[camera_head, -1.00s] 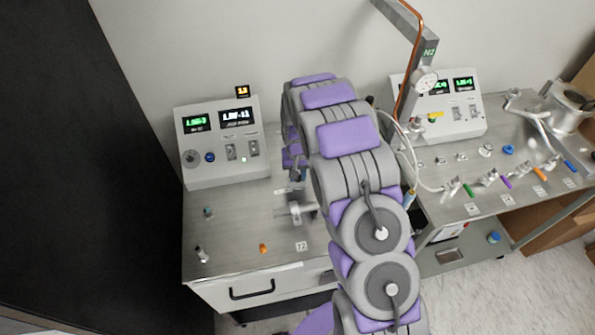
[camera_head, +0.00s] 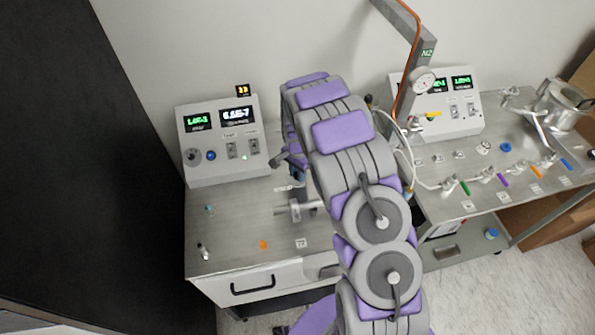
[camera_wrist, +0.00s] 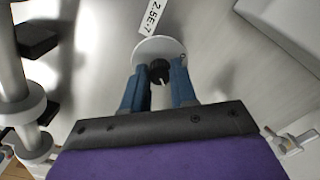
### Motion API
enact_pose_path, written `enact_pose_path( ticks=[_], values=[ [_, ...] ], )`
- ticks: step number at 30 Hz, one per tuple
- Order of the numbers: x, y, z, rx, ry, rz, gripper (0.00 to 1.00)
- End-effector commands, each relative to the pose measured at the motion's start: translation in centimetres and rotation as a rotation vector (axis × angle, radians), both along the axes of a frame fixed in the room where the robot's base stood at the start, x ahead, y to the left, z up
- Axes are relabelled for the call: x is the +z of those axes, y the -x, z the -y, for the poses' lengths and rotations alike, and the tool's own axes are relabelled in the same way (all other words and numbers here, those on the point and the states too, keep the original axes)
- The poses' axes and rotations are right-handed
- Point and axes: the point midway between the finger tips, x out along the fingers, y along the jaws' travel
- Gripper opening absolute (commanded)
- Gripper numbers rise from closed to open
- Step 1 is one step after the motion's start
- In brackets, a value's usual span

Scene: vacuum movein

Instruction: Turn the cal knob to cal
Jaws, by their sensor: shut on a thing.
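The cal knob (camera_wrist: 160,70) shows in the wrist view as a small black knob with a white pointer mark, on a round pale plate (camera_wrist: 150,47). A white label reading about 2.5E-7 (camera_wrist: 151,17) lies beside the plate. My gripper (camera_wrist: 159,82) has its two blue fingers on either side of the knob and is shut on it. The pointer mark is toward the lower right of the knob. In the head view my gripper (camera_head: 297,172) is low over the left bench, mostly hidden by my arm; the knob cannot be made out there.
The left control box (camera_head: 222,140) stands at the back of the left bench (camera_head: 225,235) with lit displays. A metal pipe fitting (camera_head: 291,209) lies near my gripper. The right bench (camera_head: 440,222) holds several coloured-handled valves and a second box (camera_head: 461,125).

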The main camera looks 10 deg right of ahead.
Motion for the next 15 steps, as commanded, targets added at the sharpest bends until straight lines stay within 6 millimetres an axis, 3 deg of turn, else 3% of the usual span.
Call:
enact_pose_path(
  ticks=[15],
  values=[
    [0.12, -0.16, -0.05, -0.060, -0.001, 0.004, 0.00]
  ],
)
